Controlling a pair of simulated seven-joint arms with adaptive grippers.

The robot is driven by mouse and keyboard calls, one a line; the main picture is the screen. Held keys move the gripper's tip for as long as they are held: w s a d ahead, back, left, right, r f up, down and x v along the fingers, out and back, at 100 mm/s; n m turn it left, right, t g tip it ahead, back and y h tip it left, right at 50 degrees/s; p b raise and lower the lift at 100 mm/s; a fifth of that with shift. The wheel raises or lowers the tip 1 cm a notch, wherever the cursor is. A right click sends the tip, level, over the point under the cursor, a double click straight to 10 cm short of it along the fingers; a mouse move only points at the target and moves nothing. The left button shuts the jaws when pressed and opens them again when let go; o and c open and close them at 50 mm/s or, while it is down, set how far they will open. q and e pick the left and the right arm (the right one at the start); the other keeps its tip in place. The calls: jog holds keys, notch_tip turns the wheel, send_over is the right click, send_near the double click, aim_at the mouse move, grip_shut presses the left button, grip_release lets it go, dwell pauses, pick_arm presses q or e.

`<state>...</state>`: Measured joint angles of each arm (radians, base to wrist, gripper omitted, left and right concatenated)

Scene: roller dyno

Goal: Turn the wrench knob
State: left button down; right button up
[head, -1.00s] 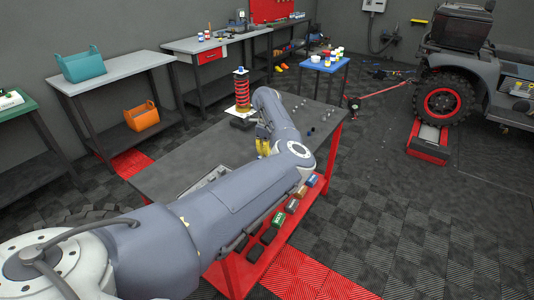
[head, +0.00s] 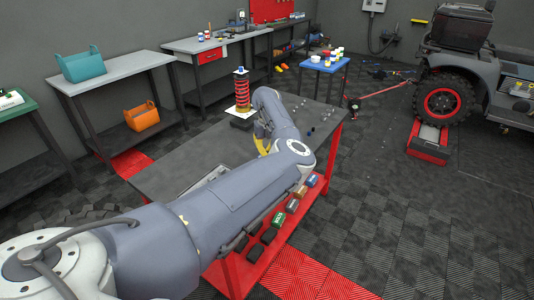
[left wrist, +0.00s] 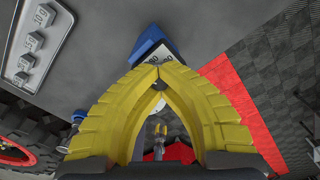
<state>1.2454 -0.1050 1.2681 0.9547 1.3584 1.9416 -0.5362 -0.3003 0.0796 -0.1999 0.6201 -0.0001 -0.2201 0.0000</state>
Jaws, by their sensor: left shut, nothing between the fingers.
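My left gripper (head: 262,146) is over the dark-topped table with the red frame (head: 165,180). In the left wrist view its yellow fingers (left wrist: 157,72) meet at the tips, with nothing seen between them. Just beyond the tips is a blue piece (left wrist: 150,42) with a white face bearing dark numbers, partly hidden by the fingers. I cannot tell whether they touch. Through the gap between the fingers a small metal and yellow part (left wrist: 160,131) shows. I cannot make out the wrench knob for certain in either view; in the head view my arm covers part of the table.
A red coil spring (head: 242,92) on a dark base stands at the table's far end. A grey labelled holder (left wrist: 38,45) and a tyre with a red rim (left wrist: 15,150) show in the left wrist view. Several small boxes (head: 277,220) line the table's lower shelf.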

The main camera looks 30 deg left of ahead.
pick_arm(q)
jog(key=m, duration=0.4)
jog(key=shift+m, duration=2.5)
jog(key=c, duration=2.2)
grip_release()
jog(key=c, duration=1.3)
grip_release()
jog(key=shift+c, duration=0.2)
notch_tip(320, 180, up, 12)
